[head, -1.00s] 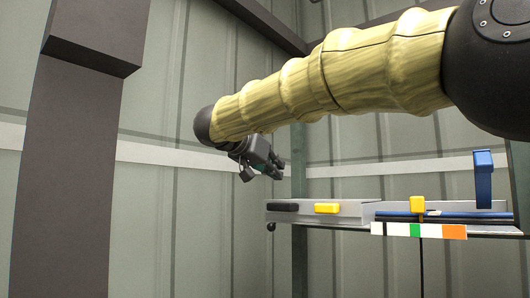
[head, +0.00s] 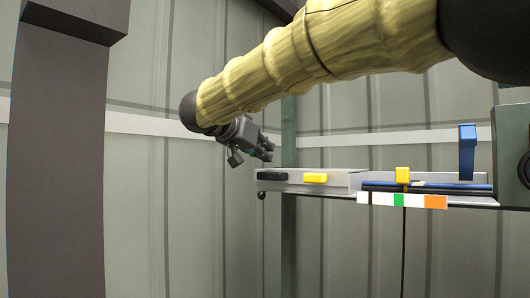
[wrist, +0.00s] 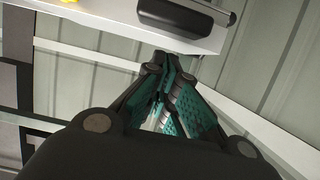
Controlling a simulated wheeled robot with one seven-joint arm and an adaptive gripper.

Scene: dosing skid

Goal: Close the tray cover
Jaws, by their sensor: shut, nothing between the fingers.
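A light grey flat box-like piece (head: 345,182), which may be the tray cover, lies on the shelf in the head view. Its front carries a black handle (head: 273,176) and a yellow block (head: 315,178). The black handle also shows at the top of the wrist view (wrist: 185,15). My gripper (head: 268,153) is just above and left of the black handle in the head view. In the wrist view my gripper's fingertips (wrist: 163,62) are together and empty, just below the handle in the picture. I cannot tell whether they touch the panel.
Right of the grey piece is a section with blue bars (head: 440,187), a yellow clip (head: 402,176) and an upright blue post (head: 467,152). A coloured strip (head: 400,200) runs along the shelf edge. A dark column (head: 58,150) stands at left. Open space lies below the shelf.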

